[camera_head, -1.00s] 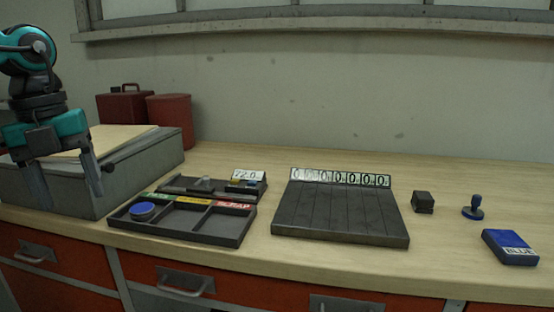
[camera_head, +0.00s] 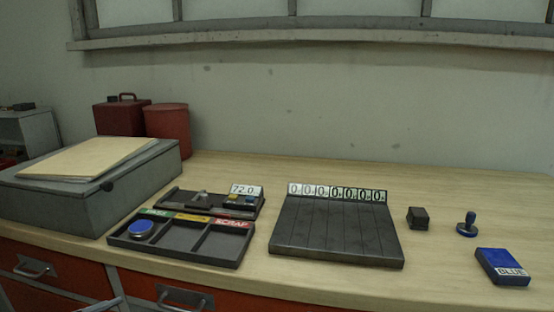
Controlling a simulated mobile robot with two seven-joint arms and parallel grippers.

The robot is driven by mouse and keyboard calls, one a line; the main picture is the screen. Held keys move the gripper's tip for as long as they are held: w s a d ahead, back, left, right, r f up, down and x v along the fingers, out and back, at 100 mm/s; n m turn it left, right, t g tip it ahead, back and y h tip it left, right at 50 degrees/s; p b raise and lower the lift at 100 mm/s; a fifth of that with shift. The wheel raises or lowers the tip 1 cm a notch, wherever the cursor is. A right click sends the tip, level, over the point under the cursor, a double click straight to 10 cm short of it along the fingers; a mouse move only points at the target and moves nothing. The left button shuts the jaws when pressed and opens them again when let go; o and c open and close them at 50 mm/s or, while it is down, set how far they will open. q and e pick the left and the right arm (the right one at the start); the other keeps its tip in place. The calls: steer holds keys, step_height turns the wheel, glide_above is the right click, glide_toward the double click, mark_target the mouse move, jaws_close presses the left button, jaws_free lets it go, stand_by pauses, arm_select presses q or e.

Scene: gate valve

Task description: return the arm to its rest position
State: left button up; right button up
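Neither of my arms nor grippers shows in the head view now. The sorting tray (camera_head: 187,251) stands near the front edge of the bench, with green, yellow and red labels along its back; the red one reads SCRAP. A round blue-topped piece (camera_head: 140,229) lies in its left compartment, under the green label. The other two compartments look empty. Behind the tray is a dark device (camera_head: 170,199) with a display (camera_head: 246,190) reading about 72.0.
A grey box (camera_head: 60,203) with papers (camera_head: 90,158) fills the left. Behind it stand a red case (camera_head: 119,118) and a red bin (camera_head: 167,121). A dark slotted board (camera_head: 335,230), black block (camera_head: 417,218), blue-handled stamp (camera_head: 467,226) and BLUE pad (camera_head: 500,265) lie rightward. The back right bench is clear.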

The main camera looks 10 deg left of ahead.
arm_select(q)
steer(key=s+d+f+n+g+y+p, duration=0.1)
steer(key=s+d+f+n+y, duration=0.2)
steer(key=s+d+f+n, duration=0.2)
steer(key=s+d+f+n+g+y+p, duration=0.1)
steer(key=s+d+f+n+y, duration=0.2)
steer(key=s+d+f+n, duration=0.2)
steer(key=d+f+n, duration=0.3)
steer(key=d, duration=0.4)
steer(key=shift+s+p, duration=0.15)
steer(key=shift+p, duration=0.15)
arm_select(e)
steer(key=shift+s+d+r, duration=0.1)
steer(key=shift+d+r, duration=0.5)
steer(key=shift+r, duration=0.3)
